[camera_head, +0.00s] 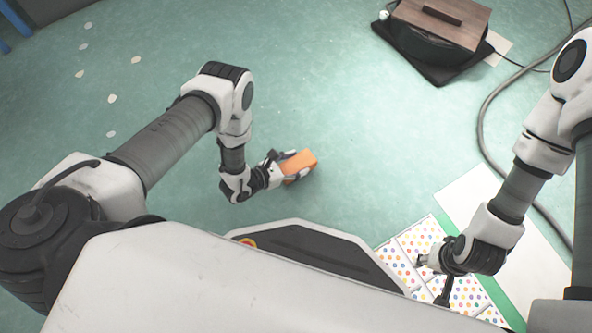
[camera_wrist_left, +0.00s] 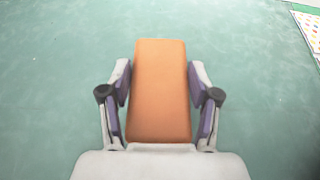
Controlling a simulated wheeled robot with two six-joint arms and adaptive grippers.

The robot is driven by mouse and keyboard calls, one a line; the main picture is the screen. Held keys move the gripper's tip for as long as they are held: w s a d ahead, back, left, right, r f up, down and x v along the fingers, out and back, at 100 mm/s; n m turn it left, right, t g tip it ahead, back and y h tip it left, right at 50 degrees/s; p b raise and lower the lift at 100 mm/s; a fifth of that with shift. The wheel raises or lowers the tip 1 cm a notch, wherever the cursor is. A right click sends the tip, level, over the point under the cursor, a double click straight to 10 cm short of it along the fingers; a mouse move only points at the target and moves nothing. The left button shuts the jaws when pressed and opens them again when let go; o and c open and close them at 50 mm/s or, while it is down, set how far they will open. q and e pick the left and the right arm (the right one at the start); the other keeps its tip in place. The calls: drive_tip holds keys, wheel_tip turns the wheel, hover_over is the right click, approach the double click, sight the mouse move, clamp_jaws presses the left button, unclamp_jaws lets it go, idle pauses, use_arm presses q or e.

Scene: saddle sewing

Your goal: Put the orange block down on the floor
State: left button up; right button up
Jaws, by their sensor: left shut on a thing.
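The orange block (camera_head: 300,163) is between the fingers of my left gripper (camera_head: 287,168) in the head view, over the green floor (camera_head: 370,140). In the left wrist view the orange block (camera_wrist_left: 161,90) stretches away from the palm, with a finger of my left gripper (camera_wrist_left: 160,105) against each side. I cannot tell whether the block touches the floor. My right gripper (camera_head: 432,275) is at the lower right of the head view, above a dotted white sheet. Its fingers are spread apart with nothing visible between them.
The dotted sheet (camera_head: 420,240) and a plain white board (camera_head: 475,190) lie at the lower right. A dark box with a wooden lid (camera_head: 445,22) stands on a black mat at the top right. A grey hose (camera_head: 483,115) curves along the right. The floor around the block is clear.

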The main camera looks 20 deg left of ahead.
sight(296, 168)
use_arm(q)
wheel_tip(296, 168, down, 4)
drive_tip(key=b, duration=0.2)
drive_tip(key=shift+r+b, duration=0.1)
drive_tip(key=shift+b, duration=0.3)
drive_tip(key=shift+r, duration=0.25)
drive_tip(key=shift+f, duration=0.15)
drive_tip(key=o, duration=1.2)
drive_tip(key=shift+r, duration=0.2)
drive_tip(key=p+v, duration=0.6)
drive_tip(key=v, duration=0.5)
drive_tip(key=shift+s+a+r, duration=0.15)
drive_tip(key=shift+r, duration=0.1)
drive_tip(key=shift+s+a, duration=0.1)
drive_tip(key=shift+s, duration=0.05)
